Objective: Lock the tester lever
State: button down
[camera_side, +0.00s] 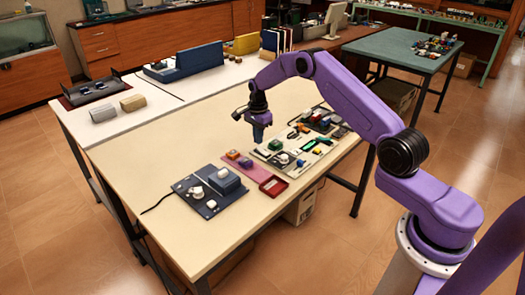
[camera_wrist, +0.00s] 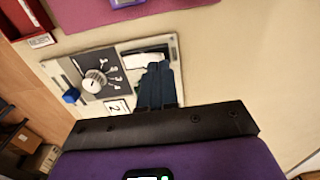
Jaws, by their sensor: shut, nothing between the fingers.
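My gripper (camera_side: 259,138) is shut and empty, pointing down beside the pale instrument board (camera_side: 270,157) on the bench. In the wrist view its closed fingers (camera_wrist: 158,68) overlap a pale panel (camera_wrist: 130,47) with a dark dial plate, a white knob (camera_wrist: 94,80), printed numbers and a card marked 2. A white part (camera_wrist: 150,58) in a dark-edged recess lies right at the fingertips and is partly hidden by them. A small blue piece (camera_wrist: 71,96) sits at the panel's left edge. I cannot tell which part is the tester lever, or whether the fingers touch the white part.
A pink mat (camera_side: 252,171) with small blocks and a red tray (camera_side: 273,186) lie next to the board. A dark panel (camera_side: 190,189) with a blue-grey block and white parts stands at the front. The bench left of my gripper is bare.

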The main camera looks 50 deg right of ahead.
aim_at(258, 147)
jog(key=shift+f, duration=1.1)
dwell(0.5)
jog(key=shift+r, duration=3.55)
